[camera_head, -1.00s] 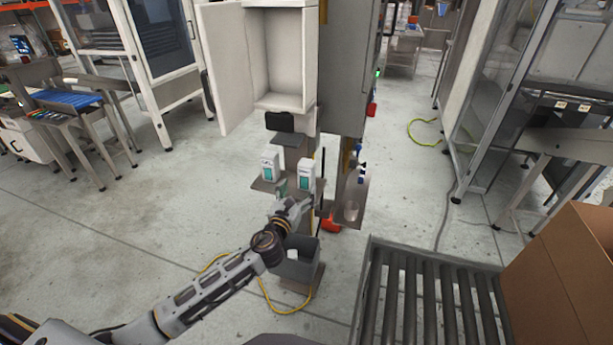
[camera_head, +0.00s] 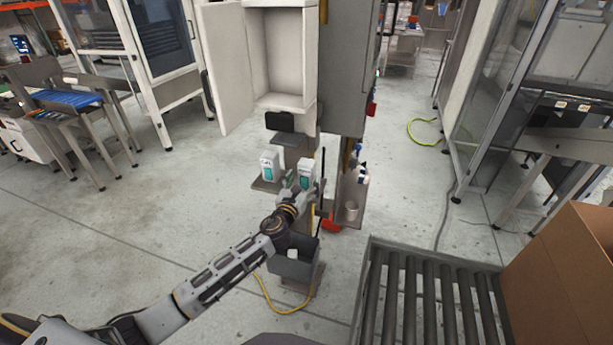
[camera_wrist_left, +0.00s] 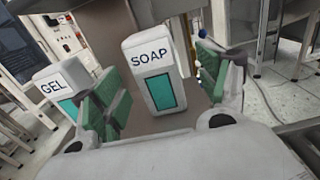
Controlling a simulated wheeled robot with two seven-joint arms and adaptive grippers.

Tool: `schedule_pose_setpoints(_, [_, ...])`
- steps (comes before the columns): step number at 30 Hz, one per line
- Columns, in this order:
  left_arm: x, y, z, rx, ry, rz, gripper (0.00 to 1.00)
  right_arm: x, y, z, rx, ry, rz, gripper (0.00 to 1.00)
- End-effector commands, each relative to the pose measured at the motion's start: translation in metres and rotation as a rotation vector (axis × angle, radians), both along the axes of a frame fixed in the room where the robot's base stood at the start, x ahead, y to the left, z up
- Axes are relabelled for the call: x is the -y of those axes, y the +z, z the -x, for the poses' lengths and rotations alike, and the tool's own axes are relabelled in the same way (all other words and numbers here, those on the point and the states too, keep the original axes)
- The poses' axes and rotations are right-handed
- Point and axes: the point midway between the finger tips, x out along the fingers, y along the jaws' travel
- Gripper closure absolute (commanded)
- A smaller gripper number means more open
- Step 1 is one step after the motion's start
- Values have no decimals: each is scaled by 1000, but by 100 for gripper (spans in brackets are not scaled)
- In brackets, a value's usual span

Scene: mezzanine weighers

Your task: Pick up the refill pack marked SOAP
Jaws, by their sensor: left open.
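The SOAP refill pack (camera_wrist_left: 152,75) is white with a teal panel and stands between the two green finger pads of my open left gripper (camera_wrist_left: 155,92) in the left wrist view. I see a gap to the right pad; contact on the left is unclear. In the head view the SOAP pack (camera_head: 306,172) stands on the right of a small shelf (camera_head: 262,187), and my left gripper (camera_head: 298,186) is right in front of it. The GEL pack (camera_wrist_left: 58,90) stands to its left, outside the left finger; it also shows in the head view (camera_head: 268,165). My right gripper is not in view.
An open white cabinet (camera_head: 283,100) is above the shelf. A grey bin (camera_head: 292,267) stands below my left arm. A cup (camera_head: 351,210) and bottles sit on a side shelf at right. A roller conveyor (camera_head: 430,300) and cardboard box (camera_head: 570,270) are at the front right.

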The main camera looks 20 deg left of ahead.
Motion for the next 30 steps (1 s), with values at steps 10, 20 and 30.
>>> schedule_pose_setpoints(10, [-3,-1,-16,1,1,1,25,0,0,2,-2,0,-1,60])
schedule_pose_setpoints(20, [-5,-3,-45,0,1,1,25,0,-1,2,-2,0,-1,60])
schedule_pose_setpoints(30, [-4,-3,-52,0,0,0,25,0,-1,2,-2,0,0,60])
